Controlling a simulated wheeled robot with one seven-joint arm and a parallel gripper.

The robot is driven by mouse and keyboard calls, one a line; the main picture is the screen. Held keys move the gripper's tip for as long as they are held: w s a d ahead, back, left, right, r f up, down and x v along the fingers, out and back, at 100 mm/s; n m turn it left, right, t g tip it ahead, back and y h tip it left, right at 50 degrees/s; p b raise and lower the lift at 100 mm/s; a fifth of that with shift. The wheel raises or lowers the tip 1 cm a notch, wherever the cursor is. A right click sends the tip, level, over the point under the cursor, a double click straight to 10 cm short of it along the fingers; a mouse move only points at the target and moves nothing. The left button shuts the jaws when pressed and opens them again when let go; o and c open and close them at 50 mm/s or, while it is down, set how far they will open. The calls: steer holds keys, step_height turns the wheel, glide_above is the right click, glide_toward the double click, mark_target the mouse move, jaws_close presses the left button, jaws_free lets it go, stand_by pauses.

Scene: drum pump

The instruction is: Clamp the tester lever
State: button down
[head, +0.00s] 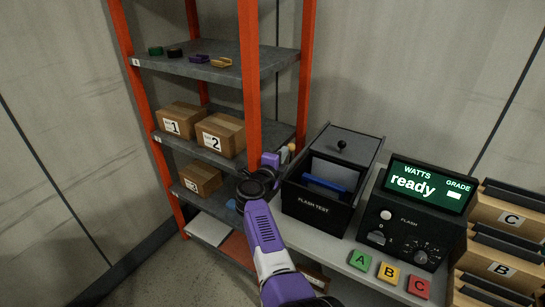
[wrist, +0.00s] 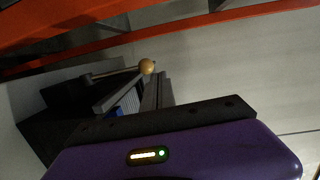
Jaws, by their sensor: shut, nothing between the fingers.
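The black flash tester (head: 315,215) stands on the bench, its top open, with a blue panel (head: 325,184) inside. In the wrist view the tester (wrist: 50,125) shows its side lever (wrist: 115,72), a thin rod ending in a round wooden knob (wrist: 147,66). In the head view only a small tan bit, likely the knob (head: 291,147), shows beside my gripper (head: 272,160), at the tester's left side. My gripper is shut and empty. Contact with the lever cannot be told.
An orange-posted shelf (head: 250,75) with numbered boxes (head: 220,134) stands close on the left. A control unit (head: 415,215) reading "ready" is right of the tester, with A, B and C buttons (head: 388,272) in front. Graded bins (head: 500,235) stand far right.

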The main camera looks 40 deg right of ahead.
steer(key=s+a+r, duration=0.3)
steer(key=a, duration=0.3)
steer(key=shift+s+a+r+p, duration=0.2)
steer(key=shift+s+a+p, duration=0.1)
steer(key=shift+a+p, duration=0.1)
